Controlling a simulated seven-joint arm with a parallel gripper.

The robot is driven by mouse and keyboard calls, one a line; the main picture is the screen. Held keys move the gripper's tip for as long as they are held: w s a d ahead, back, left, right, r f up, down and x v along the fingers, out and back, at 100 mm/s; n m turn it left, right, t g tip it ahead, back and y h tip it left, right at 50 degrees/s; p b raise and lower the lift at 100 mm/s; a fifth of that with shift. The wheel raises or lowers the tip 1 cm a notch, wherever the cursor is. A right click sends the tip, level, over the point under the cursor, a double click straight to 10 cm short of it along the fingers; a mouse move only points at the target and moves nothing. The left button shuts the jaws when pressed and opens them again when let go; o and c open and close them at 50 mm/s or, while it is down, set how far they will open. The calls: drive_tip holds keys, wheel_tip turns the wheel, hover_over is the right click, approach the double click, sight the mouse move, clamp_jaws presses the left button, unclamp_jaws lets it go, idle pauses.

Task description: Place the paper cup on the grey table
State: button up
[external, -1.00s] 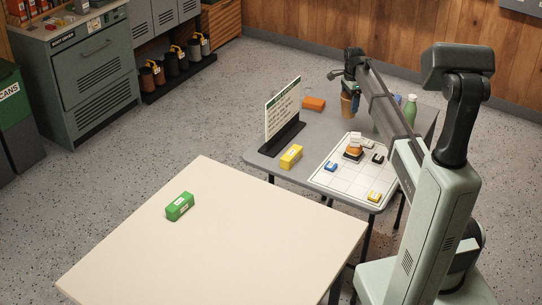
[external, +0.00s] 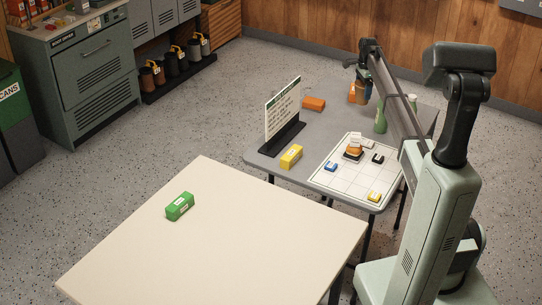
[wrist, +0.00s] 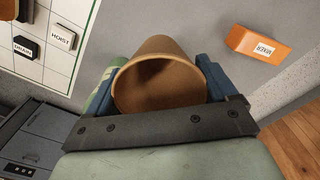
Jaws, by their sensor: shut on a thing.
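The paper cup (external: 359,94) is brown and hangs or stands at the far side of the grey table (external: 322,128). My gripper (external: 363,84) is shut on it from above. In the wrist view the cup (wrist: 158,80) sits between the two blue fingers, its open mouth towards the camera. Its base is hidden, and I cannot tell whether it touches the tabletop.
A green bottle (external: 381,118) stands near the cup; another bottle top (external: 412,99) shows behind my arm. An orange block (external: 314,104), a sign (external: 283,108), a yellow block (external: 291,157) and a white grid board (external: 329,182) with labelled blocks occupy the table. A cream table (external: 220,250) stands in front.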

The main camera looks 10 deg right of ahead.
drive_tip(key=shift+f, duration=4.2)
drive_tip(key=shift+f, duration=0.1)
drive_tip(key=o, duration=0.8)
wheel_tip(320, 180, up, 12)
drive_tip(key=shift+r, duration=0.15)
